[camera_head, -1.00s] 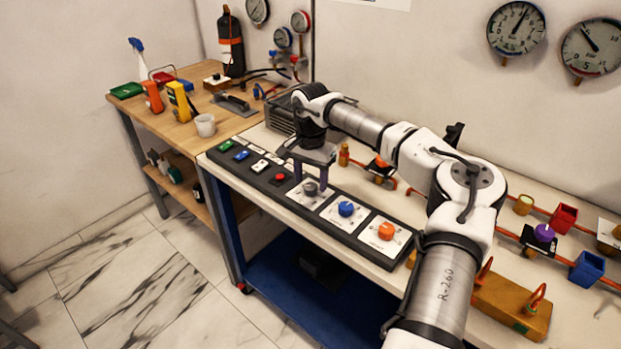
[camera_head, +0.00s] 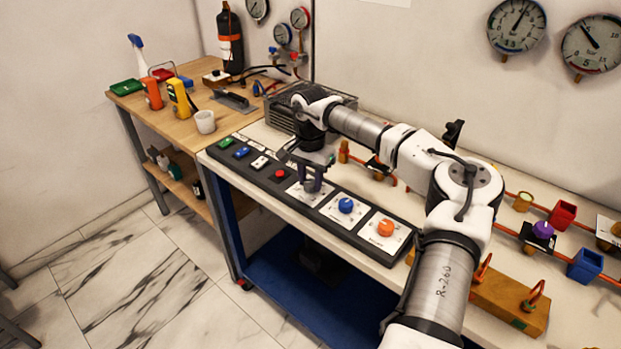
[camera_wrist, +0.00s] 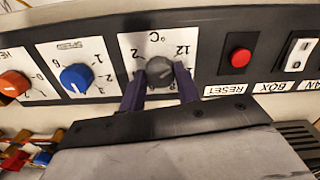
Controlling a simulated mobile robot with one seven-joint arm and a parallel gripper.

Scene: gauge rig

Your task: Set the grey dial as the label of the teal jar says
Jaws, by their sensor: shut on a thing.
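The grey dial (camera_wrist: 160,70) sits on a white plate (camera_wrist: 130,45) marked °C, with 2, 12 and part of another number showing around it in the wrist view. My gripper (camera_wrist: 160,86) has one finger on each side of the dial and is shut on it. I cannot make out where the dial points. In the head view my gripper (camera_head: 312,186) stands over the white plate (camera_head: 297,197) and covers the dial. I cannot make out a teal jar or its label in either view.
On the same panel sit a blue dial (camera_head: 346,205), an orange dial (camera_head: 385,228) and a red reset button (camera_head: 280,174). Switches lie further left. A wooden block with orange hooks (camera_head: 500,300) and a blue open box (camera_head: 586,266) are at the right.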

